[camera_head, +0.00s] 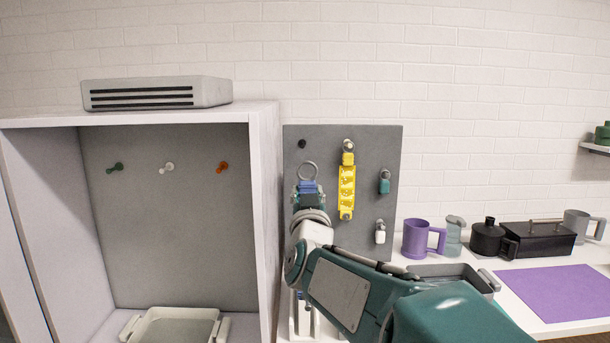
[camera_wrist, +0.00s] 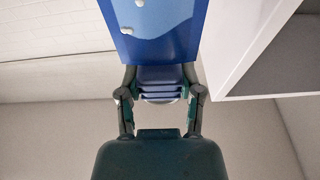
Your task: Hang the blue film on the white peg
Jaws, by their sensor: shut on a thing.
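My gripper (camera_head: 308,196) is shut on the ridged blue top of the blue film (camera_head: 307,186), in front of the grey board. A grey ring (camera_head: 308,165) stands up above the grip, below the black peg and apart from it in the picture. In the wrist view, the fingers (camera_wrist: 160,95) close on the ridged blue piece (camera_wrist: 158,82), and a blue sheet with white spots (camera_wrist: 150,35) shows beyond it. My arm hides the film's lower part in the head view. The white peg (camera_head: 167,168) is bare, on the cabinet's back wall between two other pegs.
A green peg (camera_head: 115,168) and an orange peg (camera_head: 223,167) flank it. The cabinet's right wall (camera_head: 262,220) stands between my gripper and the pegs. A white tray (camera_head: 147,325) lies below. The grey board (camera_head: 375,150) bears a black peg (camera_head: 302,143) and a yellow strip (camera_head: 347,190).

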